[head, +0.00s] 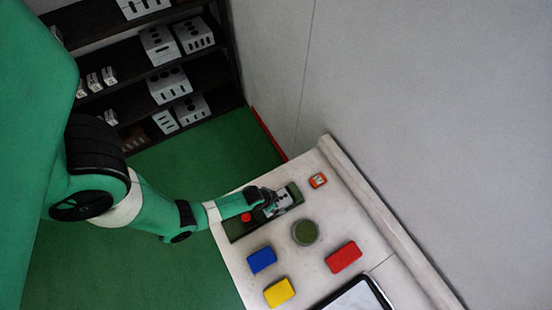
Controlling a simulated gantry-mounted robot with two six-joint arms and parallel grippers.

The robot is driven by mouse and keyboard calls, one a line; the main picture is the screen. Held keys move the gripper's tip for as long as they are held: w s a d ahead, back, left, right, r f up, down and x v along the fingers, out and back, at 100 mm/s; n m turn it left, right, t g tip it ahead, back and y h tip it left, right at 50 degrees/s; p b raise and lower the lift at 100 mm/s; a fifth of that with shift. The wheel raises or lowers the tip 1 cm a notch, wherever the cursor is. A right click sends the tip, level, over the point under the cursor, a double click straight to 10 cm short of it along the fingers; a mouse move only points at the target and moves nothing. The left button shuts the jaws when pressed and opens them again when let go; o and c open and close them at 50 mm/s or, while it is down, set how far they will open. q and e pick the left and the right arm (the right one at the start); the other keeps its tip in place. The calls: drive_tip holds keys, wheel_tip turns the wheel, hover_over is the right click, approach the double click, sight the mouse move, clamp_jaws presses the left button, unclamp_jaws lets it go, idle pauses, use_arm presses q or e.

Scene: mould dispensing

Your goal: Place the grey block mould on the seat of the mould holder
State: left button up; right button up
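The grey block mould (283,199) is a pale block with dark holes at the upper end of the dark green mould holder (237,229) on the table. My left gripper (270,201) is at the mould's left side, touching or nearly touching it. Its fingers are small and dark, and I cannot tell whether they are closed on the mould. The gripper and mould hide most of the seat beneath, so I cannot tell whether the mould rests on it. A red round button (246,217) shows on the holder. My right gripper is not in view.
On the white table (315,278) are a round green-topped item (305,232), a small orange item (318,181), blue (262,260), yellow (279,292) and red (344,257) blocks, and a dark tablet-like panel (358,296). A shelf (135,89) with several grey moulds stands behind. A wall borders the table's right.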

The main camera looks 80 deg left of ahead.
use_arm(q)
drive_tip(key=shift+r, duration=0.15)
drive_tip(key=p+v, duration=0.4)
drive_tip(key=v, duration=0.8)
drive_tip(key=shift+p, duration=0.35)
